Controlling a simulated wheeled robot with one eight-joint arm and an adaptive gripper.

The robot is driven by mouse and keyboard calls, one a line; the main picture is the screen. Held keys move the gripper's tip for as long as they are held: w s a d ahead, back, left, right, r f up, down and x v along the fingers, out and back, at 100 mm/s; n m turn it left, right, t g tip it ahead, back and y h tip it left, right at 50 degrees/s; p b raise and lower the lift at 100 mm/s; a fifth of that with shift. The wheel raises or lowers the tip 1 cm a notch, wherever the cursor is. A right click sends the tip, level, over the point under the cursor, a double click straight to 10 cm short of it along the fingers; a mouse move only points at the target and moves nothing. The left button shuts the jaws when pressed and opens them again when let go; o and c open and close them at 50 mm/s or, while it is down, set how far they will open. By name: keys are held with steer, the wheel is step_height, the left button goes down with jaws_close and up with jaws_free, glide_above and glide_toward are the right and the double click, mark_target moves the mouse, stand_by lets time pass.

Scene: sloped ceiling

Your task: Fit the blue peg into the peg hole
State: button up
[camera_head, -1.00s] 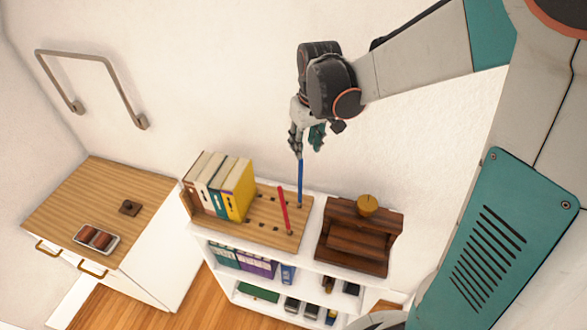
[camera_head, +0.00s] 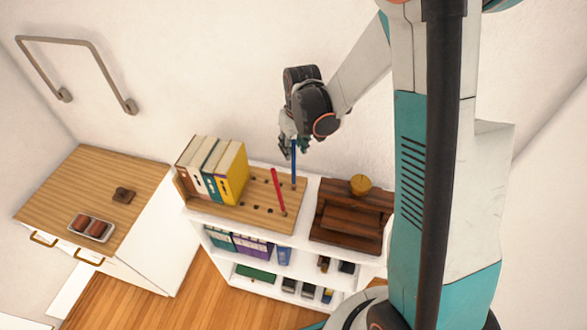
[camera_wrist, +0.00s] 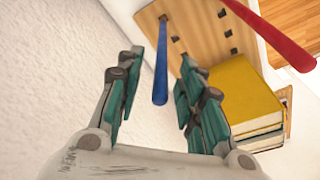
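The blue peg (camera_head: 294,170) stands upright on the wooden board (camera_head: 262,222), near its back right. In the wrist view the blue peg (camera_wrist: 161,60) has its far end at a dark hole in the board (camera_wrist: 195,18); how deep it sits I cannot tell. My gripper (camera_head: 290,152) is over the peg's upper part. In the wrist view my gripper (camera_wrist: 161,76) is open, fingers on either side of the peg with gaps. The red peg (camera_head: 278,190) stands tilted nearby. Several dark square holes mark the board.
Upright books (camera_head: 213,170), a yellow one nearest, stand on the board left of the pegs. The white wall (camera_wrist: 50,75) is close behind my gripper.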

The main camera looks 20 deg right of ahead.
steer(key=shift+f, duration=0.45)
jaws_close()
steer(key=shift+r, duration=0.15)
